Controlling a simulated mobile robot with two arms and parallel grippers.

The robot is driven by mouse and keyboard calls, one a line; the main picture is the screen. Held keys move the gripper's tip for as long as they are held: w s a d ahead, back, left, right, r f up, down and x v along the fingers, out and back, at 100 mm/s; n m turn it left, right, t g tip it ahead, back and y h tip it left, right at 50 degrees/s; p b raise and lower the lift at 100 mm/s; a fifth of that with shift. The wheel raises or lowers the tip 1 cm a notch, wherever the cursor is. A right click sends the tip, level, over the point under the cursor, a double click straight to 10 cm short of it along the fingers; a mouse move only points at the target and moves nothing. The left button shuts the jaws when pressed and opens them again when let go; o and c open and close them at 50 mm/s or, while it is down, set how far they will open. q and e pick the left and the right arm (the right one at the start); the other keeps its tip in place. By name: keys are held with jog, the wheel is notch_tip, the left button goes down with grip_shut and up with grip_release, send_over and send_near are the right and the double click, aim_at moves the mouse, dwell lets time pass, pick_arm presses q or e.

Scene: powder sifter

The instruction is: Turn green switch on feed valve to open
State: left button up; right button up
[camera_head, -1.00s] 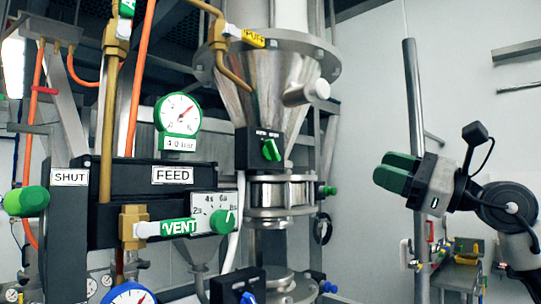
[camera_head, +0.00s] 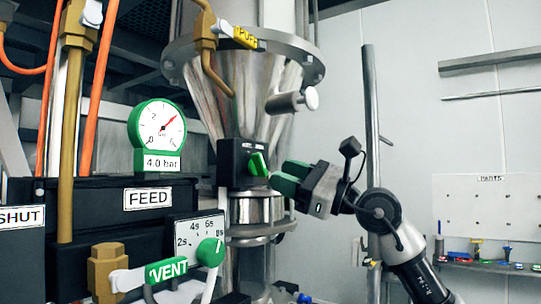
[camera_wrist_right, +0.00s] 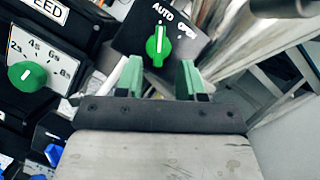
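The green switch (camera_head: 258,163) sits on a black box (camera_head: 231,160) below the steel hopper cone. In the right wrist view the green switch (camera_wrist_right: 158,46) is seen face-on, under the labels AUTO and OPEN. Its white line points roughly at the mark by AUTO. My right gripper (camera_head: 283,176) is just to the right of the switch in the head view. In the wrist view my right gripper (camera_wrist_right: 158,78) is open, its two green fingers apart and empty, with the switch ahead between them. I cannot tell whether they touch it. My left gripper is not in view.
A black FEED panel (camera_head: 105,195) stands at left with a gauge (camera_head: 161,125), a green timer knob (camera_head: 210,251) and a VENT lever (camera_head: 165,270). A steel pipe (camera_head: 283,103) juts out above the gripper. A vertical post (camera_head: 371,120) stands behind my right arm.

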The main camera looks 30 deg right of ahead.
aim_at(265, 169)
jog(key=p+x, duration=0.1)
jog(key=x, duration=0.2)
jog(key=shift+w+a, duration=0.2)
jog(key=shift+w, duration=0.1)
jog(key=shift+s, duration=0.1)
grip_shut()
